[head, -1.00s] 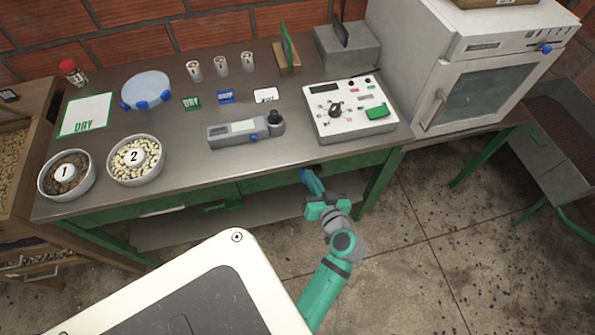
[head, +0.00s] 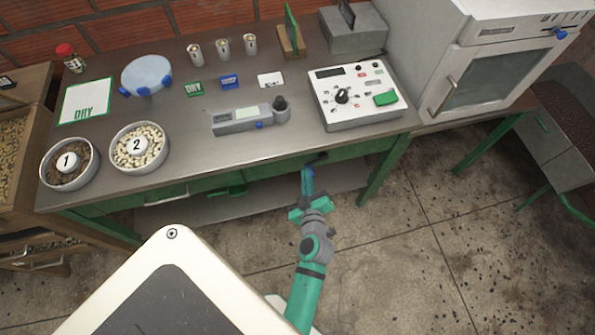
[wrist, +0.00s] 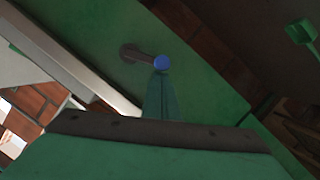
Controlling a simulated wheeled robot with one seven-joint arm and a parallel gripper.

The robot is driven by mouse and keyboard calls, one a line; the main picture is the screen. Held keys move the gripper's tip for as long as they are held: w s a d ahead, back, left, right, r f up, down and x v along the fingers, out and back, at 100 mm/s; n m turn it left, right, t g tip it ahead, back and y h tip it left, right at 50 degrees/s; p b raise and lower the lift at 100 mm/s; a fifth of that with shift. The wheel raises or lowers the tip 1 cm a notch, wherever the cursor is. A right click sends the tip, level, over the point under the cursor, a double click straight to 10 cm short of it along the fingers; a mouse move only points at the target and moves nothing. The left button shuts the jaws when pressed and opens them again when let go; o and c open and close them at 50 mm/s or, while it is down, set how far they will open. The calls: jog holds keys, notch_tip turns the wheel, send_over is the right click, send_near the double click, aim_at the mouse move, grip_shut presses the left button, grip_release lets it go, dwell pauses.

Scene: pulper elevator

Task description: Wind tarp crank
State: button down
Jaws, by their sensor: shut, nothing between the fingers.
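A small crank shows in the wrist view as a short dark grey arm (wrist: 138,54) with a round blue knob (wrist: 161,63) at its end, against a green panel (wrist: 205,90). My gripper (wrist: 160,76) is shut and empty, with its fingertips just below the knob in that picture. I cannot tell whether they touch it. In the head view my gripper (head: 307,170) is at the front edge of the steel-topped table, below the keypad instrument. The crank is too small and covered to make out clearly there. No tarp can be made out.
A white oven (head: 485,80) stands at the right. Green legs and a lower shelf are under the table. The floor (head: 400,270) at front right is clear.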

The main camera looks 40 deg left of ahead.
jog(key=shift+f+n+t, duration=0.3)
jog(key=shift+f+n, duration=0.3)
jog(key=shift+n, duration=0.1)
dwell(0.3)
jog(key=s+d+r, duration=0.5)
jog(key=s, duration=0.4)
jog(key=shift+r, duration=0.25)
jog(key=shift+s, duration=0.1)
